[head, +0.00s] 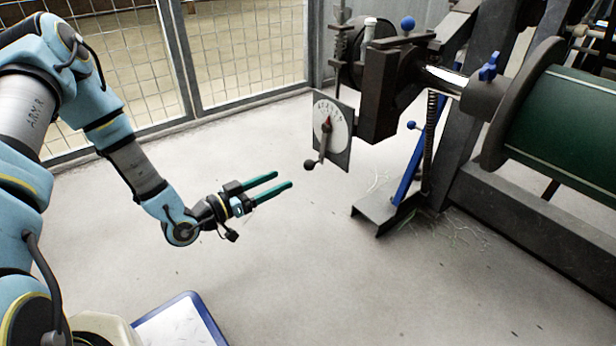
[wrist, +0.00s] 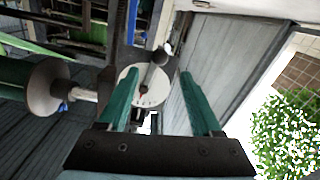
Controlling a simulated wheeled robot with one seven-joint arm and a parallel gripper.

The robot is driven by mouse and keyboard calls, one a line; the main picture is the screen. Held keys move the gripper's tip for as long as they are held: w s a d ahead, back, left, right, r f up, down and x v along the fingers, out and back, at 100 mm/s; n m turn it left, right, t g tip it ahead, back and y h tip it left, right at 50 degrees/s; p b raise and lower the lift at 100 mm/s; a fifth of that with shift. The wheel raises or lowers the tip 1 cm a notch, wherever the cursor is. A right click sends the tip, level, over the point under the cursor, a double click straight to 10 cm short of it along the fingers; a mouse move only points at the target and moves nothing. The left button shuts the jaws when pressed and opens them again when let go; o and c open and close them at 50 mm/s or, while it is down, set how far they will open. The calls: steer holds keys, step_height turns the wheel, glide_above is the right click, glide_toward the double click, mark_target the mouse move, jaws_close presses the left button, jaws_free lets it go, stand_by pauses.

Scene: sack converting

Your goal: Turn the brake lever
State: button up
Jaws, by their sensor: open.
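The brake lever (head: 322,143) is a short dark arm with a black ball knob (head: 309,164) at its lower end. It hangs down and slightly left across a pale round dial (head: 340,122) on a square dark plate, with a red pointer at its centre. My gripper (head: 283,180) is open and empty, its two green fingers aimed at the knob from the left and apart from it. In the wrist view the dial (wrist: 150,96) and the grey-looking knob (wrist: 153,77) show between the green fingers (wrist: 160,76).
The dial is fixed to a dark machine frame with a green roll (head: 570,135) at right. A blue pedal bar (head: 410,165) rises from a dark foot plate (head: 385,212) below the dial. A wire mesh fence (head: 245,50) stands behind. The floor around my gripper is clear.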

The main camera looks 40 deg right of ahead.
mark_target(304, 169)
steer(key=d+b, duration=0.1)
steer(key=d, duration=0.1)
steer(key=d+b, duration=0.1)
steer(key=d, duration=0.2)
steer(key=d+b, duration=0.1)
steer(key=d, duration=0.2)
steer(key=shift+s+d+f, duration=0.1)
steer(key=shift+s+d, duration=0.15)
steer(key=shift+d+b, duration=0.4)
steer(key=shift+d, duration=0.4)
jaws_close()
stand_by(0.4)
